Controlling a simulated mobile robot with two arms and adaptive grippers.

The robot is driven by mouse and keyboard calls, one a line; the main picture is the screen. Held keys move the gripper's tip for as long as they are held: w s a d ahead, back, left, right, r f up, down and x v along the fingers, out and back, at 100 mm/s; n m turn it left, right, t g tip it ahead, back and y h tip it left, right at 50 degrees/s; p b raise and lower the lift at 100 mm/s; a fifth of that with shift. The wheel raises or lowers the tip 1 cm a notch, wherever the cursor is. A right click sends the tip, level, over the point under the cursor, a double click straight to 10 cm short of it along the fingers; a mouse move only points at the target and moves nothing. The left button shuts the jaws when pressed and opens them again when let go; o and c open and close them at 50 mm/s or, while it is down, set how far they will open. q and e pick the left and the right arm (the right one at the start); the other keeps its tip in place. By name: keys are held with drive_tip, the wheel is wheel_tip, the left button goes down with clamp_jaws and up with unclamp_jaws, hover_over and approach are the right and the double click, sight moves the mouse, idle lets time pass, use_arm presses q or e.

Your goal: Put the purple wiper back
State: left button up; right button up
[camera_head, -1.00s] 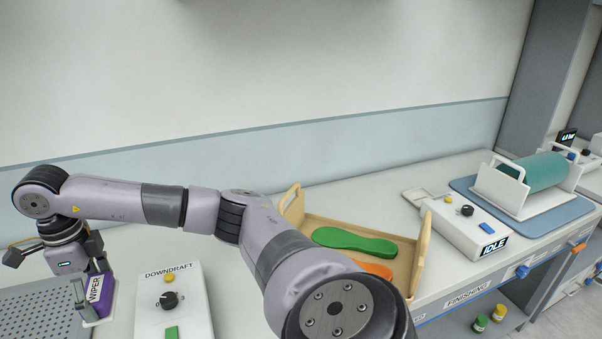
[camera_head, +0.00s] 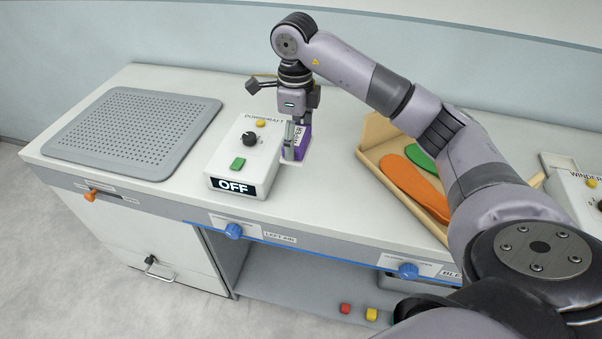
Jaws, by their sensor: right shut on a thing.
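The purple wiper (camera_head: 304,143), a block with a white label, is in my right gripper (camera_head: 296,145). The gripper points down and is shut on it. The wiper is beside the right side of the downdraft control box (camera_head: 241,165), over a small pale pad or holder (camera_head: 290,164) on the bench. I cannot tell whether the wiper touches that surface. The gripper's fingers hide part of the wiper. My left gripper is not in view.
The box's display reads OFF. A perforated grey downdraft plate (camera_head: 133,132) lies on the left of the bench. A wooden tray (camera_head: 372,138) with green and orange insoles stands to the right, partly behind my arm. Blue knobs line the bench front.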

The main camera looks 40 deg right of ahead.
drive_tip(key=f, duration=0.4)
drive_tip(key=f+p, duration=0.1)
drive_tip(key=f, duration=0.2)
drive_tip(key=shift+s+d+f, duration=0.1)
drive_tip(key=shift+s+f, duration=0.1)
drive_tip(key=shift+f, duration=0.15)
drive_tip(key=shift+w+f, duration=0.1)
drive_tip(key=shift+f, duration=0.5)
wheel_tip(320, 180, down, 3)
drive_tip(key=shift+f+p, duration=0.15)
drive_tip(key=shift+p, duration=0.35)
drive_tip(key=shift+f, duration=0.45)
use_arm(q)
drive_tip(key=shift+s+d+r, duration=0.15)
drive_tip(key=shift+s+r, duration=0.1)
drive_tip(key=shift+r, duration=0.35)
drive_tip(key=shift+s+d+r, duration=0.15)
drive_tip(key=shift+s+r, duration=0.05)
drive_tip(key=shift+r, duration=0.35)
use_arm(e)
drive_tip(key=shift+f, duration=0.15)
drive_tip(key=o, duration=1.1)
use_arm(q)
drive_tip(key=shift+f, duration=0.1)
